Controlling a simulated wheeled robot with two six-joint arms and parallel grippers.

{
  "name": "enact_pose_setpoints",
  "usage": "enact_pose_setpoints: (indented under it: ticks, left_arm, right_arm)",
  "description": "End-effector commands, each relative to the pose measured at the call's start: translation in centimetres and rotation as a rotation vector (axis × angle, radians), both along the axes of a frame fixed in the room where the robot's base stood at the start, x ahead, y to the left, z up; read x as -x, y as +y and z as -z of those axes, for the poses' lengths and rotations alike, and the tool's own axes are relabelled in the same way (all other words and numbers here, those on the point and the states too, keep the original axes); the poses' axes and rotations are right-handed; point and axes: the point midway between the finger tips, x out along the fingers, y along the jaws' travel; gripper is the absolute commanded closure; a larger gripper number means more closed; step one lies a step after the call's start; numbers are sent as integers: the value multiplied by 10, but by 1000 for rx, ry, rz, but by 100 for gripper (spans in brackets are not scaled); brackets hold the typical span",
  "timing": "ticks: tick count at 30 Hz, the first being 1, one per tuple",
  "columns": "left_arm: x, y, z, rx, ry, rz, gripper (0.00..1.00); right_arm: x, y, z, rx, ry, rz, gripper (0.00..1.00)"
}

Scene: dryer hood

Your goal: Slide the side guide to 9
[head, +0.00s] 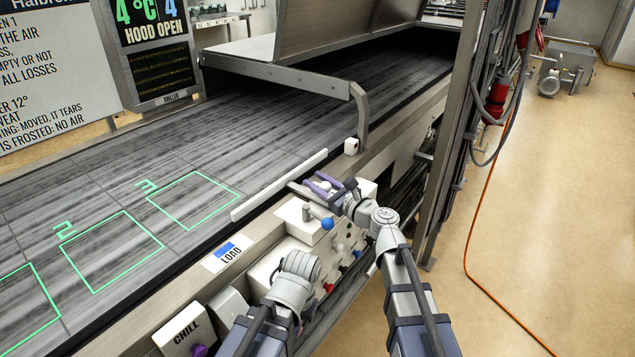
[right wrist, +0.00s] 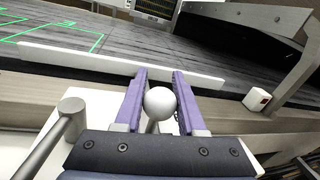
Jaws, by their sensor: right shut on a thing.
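The side guide is a long pale bar (head: 280,185) along the near edge of the dark belt. It also spans the right wrist view (right wrist: 110,62), just beyond my fingertips. My right gripper (head: 318,187) has its purple fingers on either side of a white ball knob (right wrist: 160,103) and is shut on it. The knob sits on a stem by the guide; how they join is hidden. No scale or number 9 is readable. My left arm's wrist shows low in the head view, but its fingers do not.
A metal post (head: 452,130) rises to the right, and the raised hood (head: 335,30) is beyond. Green outlines marked 2 and 3 (head: 195,200) lie on the belt.

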Motion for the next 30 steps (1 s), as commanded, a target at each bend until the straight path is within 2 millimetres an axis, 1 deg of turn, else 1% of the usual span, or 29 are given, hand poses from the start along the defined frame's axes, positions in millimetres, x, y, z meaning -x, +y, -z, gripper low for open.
enact_pose_setpoints:
  ticks: [9, 11, 14, 18, 22, 25, 30]
  left_arm:
    - [0, 0, 0, 0, 0, 0, 100]
    - [0, 0, 0, 0, 0, 0, 100]
    - [0, 0, 0, 0, 0, 0, 100]
    - [0, 0, 0, 0, 0, 0, 100]
    - [0, 0, 0, 0, 0, 0, 100]
    - [0, 0, 0, 0, 0, 0, 100]
    - [0, 0, 0, 0, 0, 0, 100]
  right_arm:
    - [0, 0, 0, 0, 0, 0, 100]
    - [-2, 3, 0, 0, 0, -1, 100]
    - [-15, 18, 0, 0, 0, -4, 100]
    - [-37, 47, 0, 0, 0, -4, 100]
    - [-51, 67, 0, 0, 0, -2, 100]
    - [-55, 74, 0, 0, 0, -1, 100]
    - [-57, 77, 0, -1, 1, 1, 100]
